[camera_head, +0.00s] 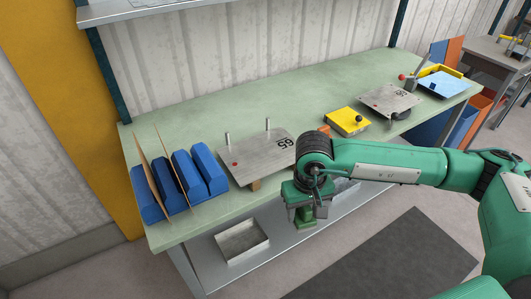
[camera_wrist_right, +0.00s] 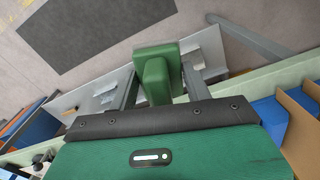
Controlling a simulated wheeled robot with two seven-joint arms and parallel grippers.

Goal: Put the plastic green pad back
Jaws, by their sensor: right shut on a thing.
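The green pad (camera_head: 305,218) hangs below my right gripper (camera_head: 306,206), in front of the bench's front edge and above the lower shelf level. In the right wrist view the green pad (camera_wrist_right: 156,72) sits between the two grey fingers of my right gripper (camera_wrist_right: 163,75), which is shut on it. Part of the pad is hidden by the gripper body in the head view. My left gripper is not in view.
The green-topped bench (camera_head: 185,122) holds several blue blocks (camera_head: 202,172) with brown dividers (camera_head: 152,176), a metal plate (camera_head: 250,160) with two pins, a yellow block (camera_head: 347,121) and another plate (camera_head: 388,100). A metal tray (camera_head: 241,257) sits on the lower shelf.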

